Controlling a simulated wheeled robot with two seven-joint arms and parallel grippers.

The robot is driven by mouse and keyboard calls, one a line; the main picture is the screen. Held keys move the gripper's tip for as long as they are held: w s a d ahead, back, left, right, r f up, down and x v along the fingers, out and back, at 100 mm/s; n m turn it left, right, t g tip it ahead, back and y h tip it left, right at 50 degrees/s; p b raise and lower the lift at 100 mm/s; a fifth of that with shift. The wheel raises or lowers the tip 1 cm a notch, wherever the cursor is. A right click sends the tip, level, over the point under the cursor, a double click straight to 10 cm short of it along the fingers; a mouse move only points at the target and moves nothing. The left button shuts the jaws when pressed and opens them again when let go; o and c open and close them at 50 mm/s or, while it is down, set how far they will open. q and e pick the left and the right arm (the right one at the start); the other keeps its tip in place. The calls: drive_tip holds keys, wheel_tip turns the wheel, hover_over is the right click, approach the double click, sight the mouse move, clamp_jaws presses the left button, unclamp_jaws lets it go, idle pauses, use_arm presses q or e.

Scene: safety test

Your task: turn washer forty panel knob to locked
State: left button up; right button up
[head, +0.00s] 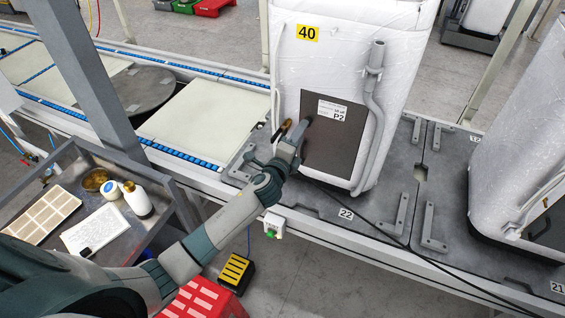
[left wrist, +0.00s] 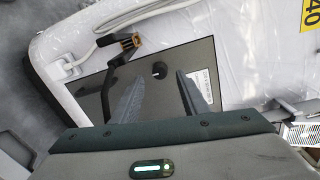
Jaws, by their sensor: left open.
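The washer (head: 345,65) with the yellow 40 label (head: 307,33) stands upright, wrapped in white film. Its dark grey panel (head: 335,145) carries a white P2 label (head: 332,110) and also shows in the left wrist view (left wrist: 215,118). A small black round knob (left wrist: 159,70) sits on the panel; its setting cannot be read. My left gripper (head: 298,131) is open and empty at the panel's left side. In the left wrist view its two fingers (left wrist: 160,86) point at the panel, with the knob beyond and between their tips. Contact cannot be told. My right gripper is not in view.
A grey drain hose (head: 375,110) runs down the washer's right side. Another wrapped washer (head: 520,140) stands right. A tool cart (head: 160,185) stands left, below the conveyor.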

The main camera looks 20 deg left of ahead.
use_arm(q)
drive_tip(key=s+b, duration=0.3)
drive_tip(key=s, duration=1)
drive_tip(key=shift+s+a+r, duration=0.2)
drive_tip(key=shift+s+r, duration=0.1)
drive_tip(key=shift+r, duration=0.1)
